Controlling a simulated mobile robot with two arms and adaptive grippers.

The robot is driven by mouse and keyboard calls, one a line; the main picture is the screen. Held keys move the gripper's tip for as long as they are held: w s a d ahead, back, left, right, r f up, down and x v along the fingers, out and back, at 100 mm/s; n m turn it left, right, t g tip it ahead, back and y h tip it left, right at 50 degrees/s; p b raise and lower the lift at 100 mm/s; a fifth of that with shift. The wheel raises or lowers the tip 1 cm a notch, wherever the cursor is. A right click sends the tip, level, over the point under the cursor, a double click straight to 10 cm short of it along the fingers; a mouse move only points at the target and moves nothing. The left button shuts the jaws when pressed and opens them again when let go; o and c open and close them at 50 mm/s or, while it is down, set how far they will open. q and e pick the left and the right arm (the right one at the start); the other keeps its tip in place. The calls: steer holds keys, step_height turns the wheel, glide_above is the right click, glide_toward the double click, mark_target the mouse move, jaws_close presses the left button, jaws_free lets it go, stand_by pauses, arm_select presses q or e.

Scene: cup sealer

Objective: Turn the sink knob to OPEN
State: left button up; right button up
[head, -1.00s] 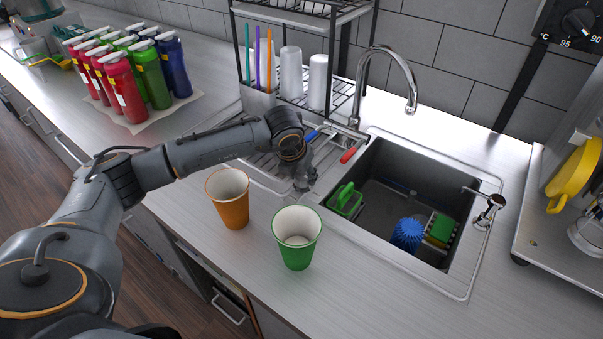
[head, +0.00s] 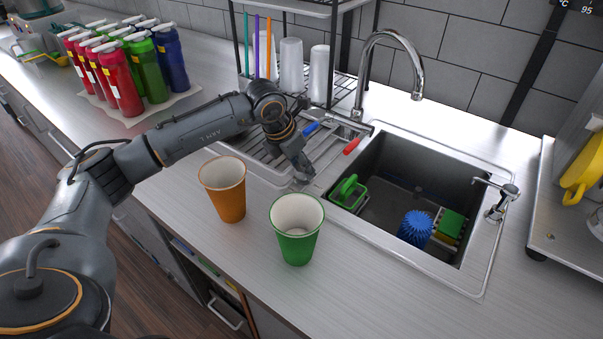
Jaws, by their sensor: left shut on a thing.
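The sink tap (head: 365,75) stands behind the sink basin (head: 385,220). At its base are a blue handle (head: 311,128) and a red handle (head: 351,146). My left gripper (head: 303,176) points down over the front right part of the drainboard, in front of the handles and left of the basin. It looks apart from both handles. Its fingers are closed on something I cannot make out. My right gripper is not in view.
An orange cup (head: 224,190) and a green cup (head: 297,230) stand on the counter near my left gripper. A dish rack (head: 338,92) with cups stands behind. Several bottles (head: 120,82) are at the back left. A chrome dispenser (head: 502,203) is right of the basin.

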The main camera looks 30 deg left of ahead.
arm_select(q)
steer(key=m+h+b, duration=0.1)
steer(key=m+b, duration=0.1)
steer(key=shift+w+a+f+m, duration=0.1)
steer(key=shift+m, duration=0.3)
steer(key=m+g+b, duration=0.1)
steer(key=m, duration=0.1)
steer(key=shift+w+m+h, duration=0.1)
steer(key=shift+m+h, duration=0.3)
steer(key=m+g+b, duration=0.1)
steer(key=m, duration=0.2)
steer(key=shift+a+h, duration=0.1)
steer(key=shift+h, duration=0.2)
steer(key=shift+w+m+g+b, duration=0.15)
steer(key=shift+m+g+b, duration=0.55)
steer(key=shift+m, duration=1.2)
steer(key=o, duration=1.1)
steer(key=shift+o, duration=0.2)
steer(key=shift+r, duration=0.2)
steer(key=v, duration=1.2)
steer(key=shift+w+a, duration=0.2)
